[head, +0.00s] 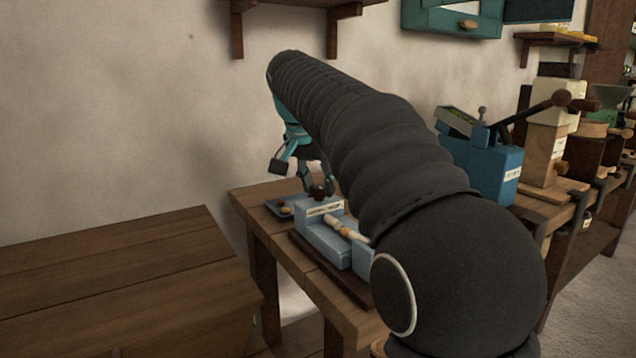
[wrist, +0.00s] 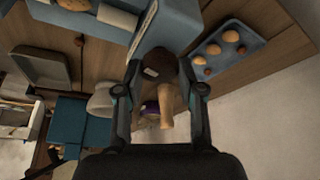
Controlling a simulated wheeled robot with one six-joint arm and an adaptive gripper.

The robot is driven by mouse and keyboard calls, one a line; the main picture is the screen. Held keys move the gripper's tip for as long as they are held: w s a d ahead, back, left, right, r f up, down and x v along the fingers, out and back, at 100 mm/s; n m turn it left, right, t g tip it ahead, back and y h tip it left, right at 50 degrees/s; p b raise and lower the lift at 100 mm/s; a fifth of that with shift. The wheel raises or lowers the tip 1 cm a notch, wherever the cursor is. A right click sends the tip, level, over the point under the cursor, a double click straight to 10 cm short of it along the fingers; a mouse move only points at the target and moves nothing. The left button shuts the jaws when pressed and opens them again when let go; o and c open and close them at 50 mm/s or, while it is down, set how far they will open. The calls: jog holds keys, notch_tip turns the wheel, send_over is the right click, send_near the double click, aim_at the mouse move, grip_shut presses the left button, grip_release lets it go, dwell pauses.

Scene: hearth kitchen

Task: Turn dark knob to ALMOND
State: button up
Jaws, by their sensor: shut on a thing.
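The dark brown round knob (head: 317,192) is at the top back of a pale blue box (head: 340,240) on the wooden bench. My gripper (head: 302,178) comes down from above, its teal and dark fingers at the knob. In the wrist view the knob (wrist: 158,66) lies between the two fingertips of my gripper (wrist: 160,72), which is shut on it. A small pale mark shows on the knob. A tan wooden piece (wrist: 167,108) sticks out below it in the picture. The box has a white label strip (head: 324,209); its words are too small to read. ALMOND cannot be made out.
A blue tray (wrist: 259,45) with several brown round pieces lies beside the box. A wooden-handled piece (head: 347,229) rests on the box front. A blue lever press (head: 492,170) stands farther right. A wooden table (head: 110,270) is at left.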

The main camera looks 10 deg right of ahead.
jog(key=m+g, duration=0.1)
jog(key=m, duration=0.2)
jog(key=m+g+h, duration=0.1)
jog(key=m, duration=0.1)
jog(key=shift+w+a+f+m, duration=0.1)
jog(key=shift+m, duration=0.3)
dwell(0.4)
jog(key=o, duration=1.1)
jog(key=shift+r, duration=0.2)
jog(key=shift+v, duration=3.6)
jog(key=shift+a, duration=0.1)
